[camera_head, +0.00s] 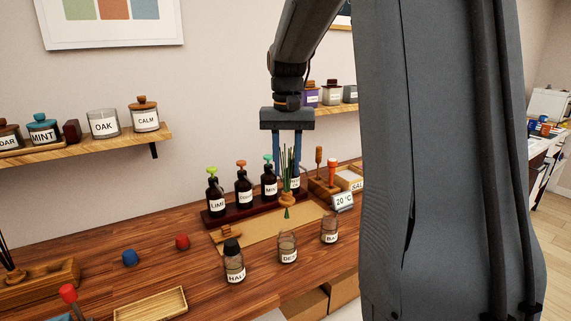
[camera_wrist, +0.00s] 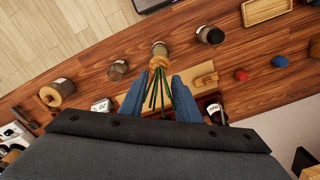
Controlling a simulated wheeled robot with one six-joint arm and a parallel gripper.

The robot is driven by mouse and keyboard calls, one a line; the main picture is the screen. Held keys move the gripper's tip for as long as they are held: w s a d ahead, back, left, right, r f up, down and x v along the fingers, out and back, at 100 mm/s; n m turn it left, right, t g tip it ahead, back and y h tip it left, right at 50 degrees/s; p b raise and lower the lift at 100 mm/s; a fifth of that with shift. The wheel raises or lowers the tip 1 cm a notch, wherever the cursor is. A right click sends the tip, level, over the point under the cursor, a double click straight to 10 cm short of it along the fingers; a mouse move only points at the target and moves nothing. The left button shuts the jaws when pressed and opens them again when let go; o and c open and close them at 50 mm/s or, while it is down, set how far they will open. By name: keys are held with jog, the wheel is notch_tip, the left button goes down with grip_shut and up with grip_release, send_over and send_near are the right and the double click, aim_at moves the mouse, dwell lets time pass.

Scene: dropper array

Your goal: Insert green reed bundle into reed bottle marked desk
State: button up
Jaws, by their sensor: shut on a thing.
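The bundle's lower tips end above the table, apart from the bottles. The bundle also shows between the fingers in the wrist view (camera_wrist: 160,92). The clear bottle whose label starts "DE" (camera_head: 288,248), taken as desk, stands upright at the table front, a little in front of and below the bundle tips. In the wrist view a bottle (camera_wrist: 160,47) shows just beyond the collar; its label is not readable there.
A bottle marked HALL (camera_head: 235,264) with a dark cap stands left of the desk bottle, and one starting "BA" (camera_head: 330,231) stands right. Several dark dropper bottles (camera_head: 244,188) stand in a rack behind. A wooden tray (camera_head: 151,306) lies front left.

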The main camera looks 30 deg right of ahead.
aim_at(287, 192)
jog(key=shift+s+r, duration=0.1)
jog(key=shift+f+b, duration=0.65)
jog(key=shift+f, duration=1.55)
jog(key=shift+p, duration=0.6)
jog(key=shift+f+b, duration=1.15)
jog(key=shift+f, duration=2.15)
jog(key=o, duration=1)
jog(key=shift+o, duration=0.2)
